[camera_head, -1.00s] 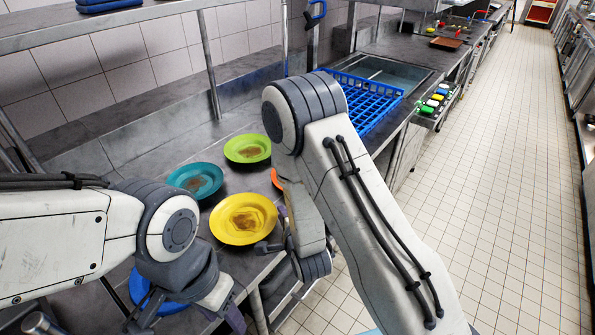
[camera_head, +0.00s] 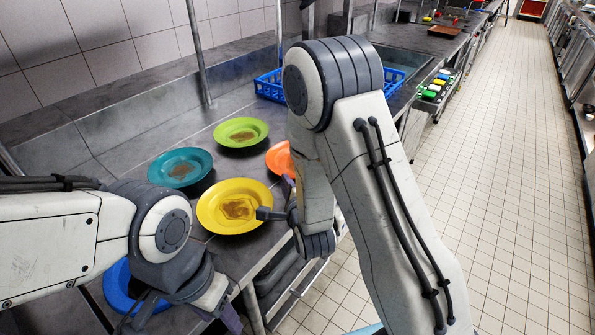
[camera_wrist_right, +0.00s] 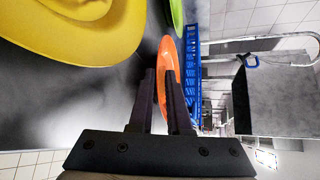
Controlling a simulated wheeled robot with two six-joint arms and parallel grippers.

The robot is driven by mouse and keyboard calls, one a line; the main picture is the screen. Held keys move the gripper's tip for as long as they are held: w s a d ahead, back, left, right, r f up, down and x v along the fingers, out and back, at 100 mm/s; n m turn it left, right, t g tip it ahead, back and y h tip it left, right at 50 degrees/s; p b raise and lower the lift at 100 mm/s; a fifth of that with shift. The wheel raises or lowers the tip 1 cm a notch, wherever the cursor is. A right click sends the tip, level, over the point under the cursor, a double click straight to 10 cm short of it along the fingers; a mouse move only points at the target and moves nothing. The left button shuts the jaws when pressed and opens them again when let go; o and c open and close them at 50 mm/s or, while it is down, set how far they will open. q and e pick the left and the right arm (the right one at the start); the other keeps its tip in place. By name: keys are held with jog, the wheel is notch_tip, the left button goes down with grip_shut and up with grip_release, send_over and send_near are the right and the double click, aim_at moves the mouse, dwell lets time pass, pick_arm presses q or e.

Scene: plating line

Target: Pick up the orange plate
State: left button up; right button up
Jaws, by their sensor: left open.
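The orange plate (camera_head: 279,159) lies on the steel counter to the right of the green plate, partly hidden by my right arm. In the right wrist view the orange plate (camera_wrist_right: 191,70) shows nearly edge-on, just beyond the fingers, part of it in the gap between them. My right gripper (camera_wrist_right: 161,72) has its two dark fingers apart; whether they touch the rim is unclear. In the head view its purple fingertip (camera_head: 289,181) is near the plate's lower edge. My left gripper (camera_head: 185,312) is open, low at the left by the blue plate.
A yellow plate (camera_head: 215,211), a teal plate (camera_head: 160,174) and a green plate (camera_head: 227,139), all with brown residue, stand close by. A blue plate (camera_head: 117,289) lies at the lower left. A blue rack (camera_head: 268,84) is behind my right arm.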

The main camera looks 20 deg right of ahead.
aim_at(279, 173)
jog(key=shift+p+x, duration=0.35)
jog(key=shift+x, duration=0.45)
jog(key=p+x, duration=0.2)
jog(key=x, duration=0.4)
jog(key=shift+a, duration=0.1)
jog(key=shift+f, duration=0.1)
grip_shut()
dwell(0.6)
